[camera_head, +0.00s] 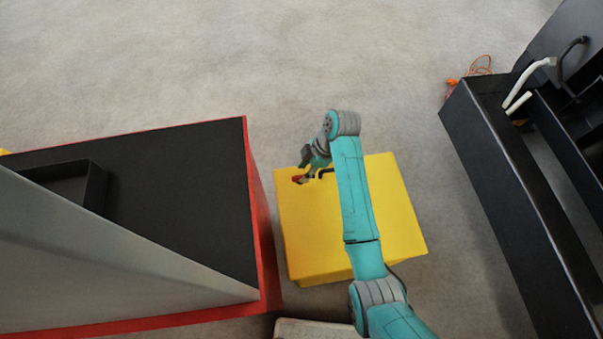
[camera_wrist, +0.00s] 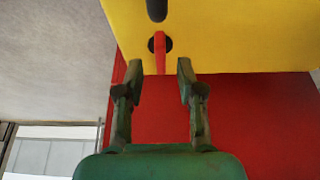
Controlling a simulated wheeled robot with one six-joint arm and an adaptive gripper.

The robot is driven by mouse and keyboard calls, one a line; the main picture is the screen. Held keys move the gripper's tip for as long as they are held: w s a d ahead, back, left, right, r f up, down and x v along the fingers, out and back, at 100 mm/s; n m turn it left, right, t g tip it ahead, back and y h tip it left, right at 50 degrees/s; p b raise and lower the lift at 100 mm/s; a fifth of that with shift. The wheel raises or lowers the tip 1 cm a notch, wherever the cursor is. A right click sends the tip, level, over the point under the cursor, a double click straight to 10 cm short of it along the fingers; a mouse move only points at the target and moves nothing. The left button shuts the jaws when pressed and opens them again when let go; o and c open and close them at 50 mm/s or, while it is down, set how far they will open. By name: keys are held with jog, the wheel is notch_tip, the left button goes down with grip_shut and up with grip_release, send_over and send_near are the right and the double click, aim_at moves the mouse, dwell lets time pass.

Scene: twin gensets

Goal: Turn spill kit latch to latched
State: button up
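The spill kit is a yellow box (camera_head: 395,215) standing on the floor; it fills the top of the wrist view (camera_wrist: 215,40). Its latch is a red lever (camera_wrist: 160,50) on a round black base, hanging straight down in the wrist picture. A bit of red at the box's far left corner in the head view looks like the same latch (camera_head: 298,179). My gripper (camera_wrist: 160,68) is open, one finger on each side of the lever's lower end, with gaps on both sides. In the head view my gripper (camera_head: 310,163) is partly hidden by my wrist.
A black handle (camera_wrist: 157,10) sits just above the latch. A red-sided unit with a black top (camera_head: 180,180) stands close left of the box. A long black unit (camera_head: 500,180) with cables stands right. Bare floor (camera_head: 250,60) lies beyond the box.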

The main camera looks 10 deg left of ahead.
aim_at(301, 176)
jog(key=shift+x, duration=1.5)
grip_shut()
